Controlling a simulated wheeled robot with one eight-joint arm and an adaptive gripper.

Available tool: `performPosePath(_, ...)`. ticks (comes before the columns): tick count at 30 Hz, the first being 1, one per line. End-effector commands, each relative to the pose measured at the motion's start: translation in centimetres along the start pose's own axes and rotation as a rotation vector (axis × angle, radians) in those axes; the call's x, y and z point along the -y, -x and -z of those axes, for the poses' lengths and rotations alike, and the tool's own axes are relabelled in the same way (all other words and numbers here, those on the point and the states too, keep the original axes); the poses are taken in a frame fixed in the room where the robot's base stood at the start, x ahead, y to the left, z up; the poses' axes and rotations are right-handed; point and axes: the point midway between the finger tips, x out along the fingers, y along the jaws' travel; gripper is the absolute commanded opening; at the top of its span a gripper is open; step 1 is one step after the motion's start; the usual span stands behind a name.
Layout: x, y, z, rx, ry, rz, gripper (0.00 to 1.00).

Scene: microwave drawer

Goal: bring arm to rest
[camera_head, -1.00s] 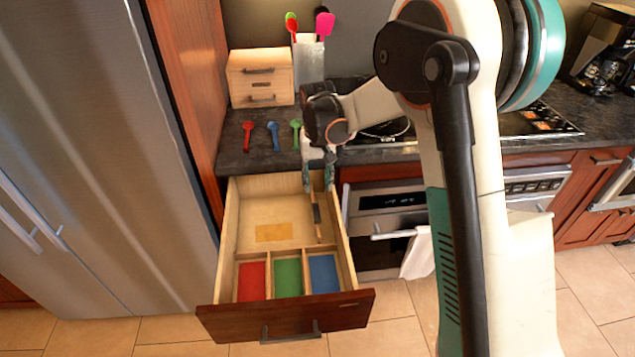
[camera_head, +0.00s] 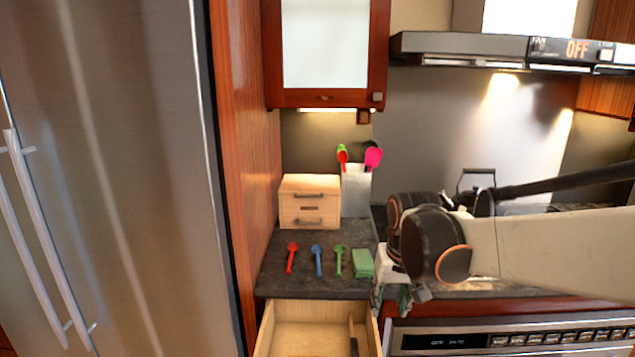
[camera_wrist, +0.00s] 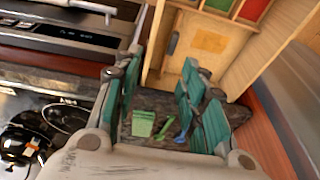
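My gripper (camera_head: 405,296) hangs at the counter's front edge, right of the open drawer and beside the green block. In the wrist view its teal-padded fingers (camera_wrist: 160,72) are spread apart with nothing between them. My arm reaches in from the right of the head view, bent over the stove area. The open drawer (camera_head: 310,312) shows only its back part in the head view. The wrist view shows a tan patch in the drawer (camera_wrist: 211,41) and green and red compartments.
Red (camera_head: 291,258), blue (camera_head: 318,261) and green (camera_head: 340,262) spoons and a green block (camera_head: 363,263) lie on the counter. Behind them stand a small wooden chest (camera_head: 309,202) and a utensil holder (camera_head: 356,191). The fridge (camera_head: 110,180) is left; an oven (camera_head: 500,338) lies below my arm.

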Motion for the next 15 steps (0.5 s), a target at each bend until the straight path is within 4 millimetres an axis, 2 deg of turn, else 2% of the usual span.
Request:
performPosePath(1,-0.4,1.1,-1.2,-0.020,0.000,0.001,0.38)
performPosePath(6,-1.5,4.0,-4.5,-0.091,0.005,0.003,0.38)
performPosePath(15,-3.2,7.1,-11.0,-0.216,0.014,0.001,0.38)
